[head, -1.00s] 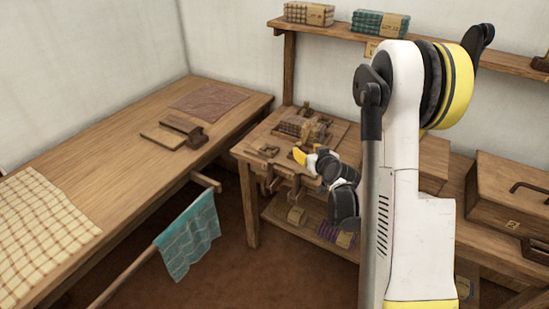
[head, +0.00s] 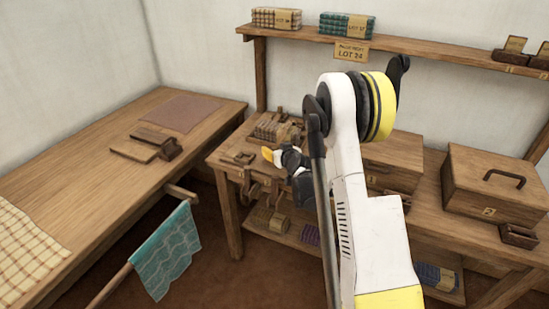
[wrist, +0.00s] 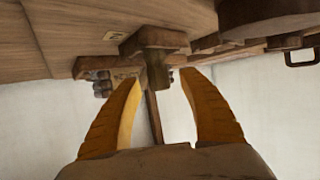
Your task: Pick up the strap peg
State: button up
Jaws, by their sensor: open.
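My gripper (head: 267,154) is at the front part of the small work table, pointing left, with yellow fingers. In the wrist view its two fingers (wrist: 160,80) are spread apart with nothing clamped between them. A dark wooden block with a short stem (wrist: 156,66) shows between and just past the fingertips; it may be the strap peg, but I cannot tell for sure. A thin dark rod (wrist: 153,118) runs below it in the picture. In the head view the peg cannot be told apart from the small wooden parts around my gripper.
The small work table (head: 224,158) carries a rack of small items (head: 272,128) behind my gripper. A lidded wooden box (head: 490,182) stands on the bench at right. A shelf (head: 420,52) runs along the wall. A teal cloth (head: 166,250) hangs on a pole at left front.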

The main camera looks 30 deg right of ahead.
jog(key=c, duration=1.1)
jog(key=shift+o, duration=0.2)
jog(key=shift+r, duration=0.1)
